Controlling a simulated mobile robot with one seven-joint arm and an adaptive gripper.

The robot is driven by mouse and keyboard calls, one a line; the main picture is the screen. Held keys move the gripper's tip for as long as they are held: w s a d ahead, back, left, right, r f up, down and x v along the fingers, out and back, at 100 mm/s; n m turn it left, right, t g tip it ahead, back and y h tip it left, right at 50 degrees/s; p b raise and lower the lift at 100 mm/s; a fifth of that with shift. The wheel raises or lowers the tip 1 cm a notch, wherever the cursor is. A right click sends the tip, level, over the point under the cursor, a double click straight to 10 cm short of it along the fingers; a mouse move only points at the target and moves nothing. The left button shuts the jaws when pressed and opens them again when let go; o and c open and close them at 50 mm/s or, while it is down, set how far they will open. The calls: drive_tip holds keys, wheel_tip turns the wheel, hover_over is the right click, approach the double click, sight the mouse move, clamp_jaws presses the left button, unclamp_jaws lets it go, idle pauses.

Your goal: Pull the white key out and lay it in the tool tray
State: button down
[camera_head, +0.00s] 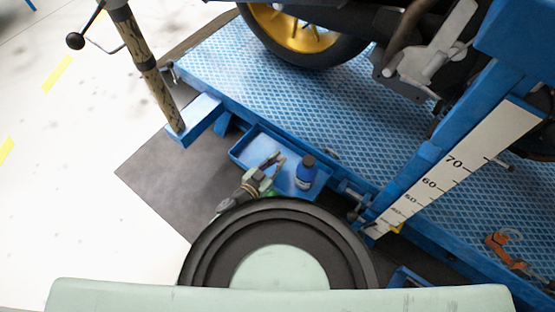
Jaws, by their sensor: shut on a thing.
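The tool tray (238,153) is a shallow blue tray fixed along the near edge of the blue lift platform. My gripper (274,161), small and dark grey, reaches in from the lower left over the tray's left part. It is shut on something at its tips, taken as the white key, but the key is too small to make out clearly. I cannot tell whether it touches the tray floor. A dark blue bottle (305,173) stands in the tray just right of my gripper. A small green thing (270,191) lies near the gripper, partly hidden.
A motorcycle wheel with a gold rim (292,30) stands on the patterned platform (330,105). A post (148,65) rises at left. A numbered white scale (455,165) stands at right. An orange tool (505,253) lies on the platform. Left floor is clear.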

drive_tip(key=shift+f, duration=0.25)
drive_tip(key=c, duration=1.5)
unclamp_jaws()
drive_tip(key=shift+r, duration=0.1)
wheel_tip(320, 180, up, 10)
drive_tip(key=shift+f, duration=0.1)
